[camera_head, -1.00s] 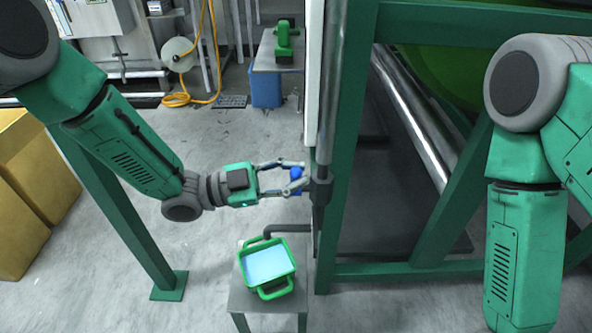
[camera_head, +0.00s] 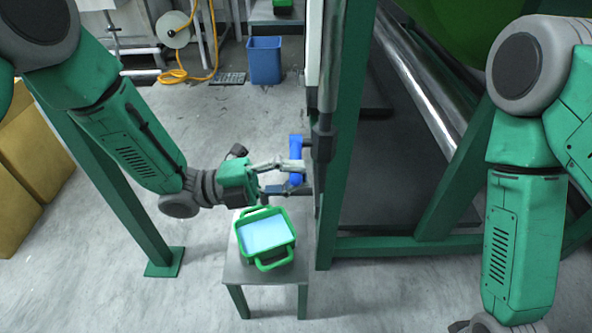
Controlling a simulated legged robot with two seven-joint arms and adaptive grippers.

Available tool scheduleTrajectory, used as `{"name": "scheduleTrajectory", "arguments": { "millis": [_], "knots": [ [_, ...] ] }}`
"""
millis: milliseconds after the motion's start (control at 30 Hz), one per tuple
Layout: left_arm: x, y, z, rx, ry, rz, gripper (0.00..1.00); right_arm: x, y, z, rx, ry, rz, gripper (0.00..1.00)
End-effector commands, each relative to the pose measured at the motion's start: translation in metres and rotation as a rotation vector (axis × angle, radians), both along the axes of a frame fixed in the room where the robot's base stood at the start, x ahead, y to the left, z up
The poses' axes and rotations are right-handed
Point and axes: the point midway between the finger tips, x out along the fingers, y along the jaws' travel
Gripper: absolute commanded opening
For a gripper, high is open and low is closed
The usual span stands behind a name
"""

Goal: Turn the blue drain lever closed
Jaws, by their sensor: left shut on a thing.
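The blue drain lever (camera_head: 296,147) is on the dark pipe (camera_head: 323,145) by the green frame post, at the middle of the head view. It points along the pipe, roughly upright in the picture. My left gripper (camera_head: 296,178) reaches in from the left and is shut on the lever's lower part. The fingers hide some of the lever. Below stands a green tub (camera_head: 265,239) with light blue liquid in it. My right arm comes in at the right edge; its gripper is out of the picture, apart from a bit of the wrist at the bottom.
The tub stands on a small grey table (camera_head: 235,275) under the pipe. The green machine frame (camera_head: 345,190) is close on the right. A blue bin (camera_head: 264,60) stands behind, and yellow boxes (camera_head: 30,160) are at the left.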

Motion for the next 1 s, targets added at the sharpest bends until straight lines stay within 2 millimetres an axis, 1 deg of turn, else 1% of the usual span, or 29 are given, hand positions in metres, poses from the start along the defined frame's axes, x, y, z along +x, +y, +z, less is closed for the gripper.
{"name": "scheduleTrajectory", "arguments": {
  "millis": [33, 200, 500, 867, 900, 967, 1000],
  "knots": [
    [-0.002, 0.000, -0.008, 0.004, -0.021, -0.005, 0.00, 0.000, 0.000, -0.006, 0.000, 0.000, 0.000, 0.00],
    [-0.003, 0.000, -0.015, 0.005, -0.096, -0.005, 0.00, 0.000, 0.000, -0.013, 0.000, 0.000, 0.000, 0.00],
    [-0.003, 0.000, -0.020, 0.007, -0.151, -0.006, 0.00, 0.000, 0.000, -0.018, 0.000, 0.000, 0.000, 0.00],
    [-0.004, 0.000, -0.022, 0.012, -0.154, -0.007, 0.00, 0.000, 0.000, -0.018, 0.000, 0.000, 0.000, 0.00],
    [-0.004, 0.000, -0.023, 0.012, -0.153, -0.008, 0.16, 0.000, 0.000, -0.018, 0.000, 0.000, 0.000, 0.00],
    [-0.004, 0.000, -0.023, 0.012, -0.153, -0.007, 0.37, 0.000, 0.000, -0.018, 0.000, 0.000, 0.000, 0.00],
    [-0.004, 0.000, -0.022, 0.011, -0.153, -0.007, 0.39, 0.000, 0.000, -0.018, 0.000, 0.000, 0.000, 0.00]
  ]
}}
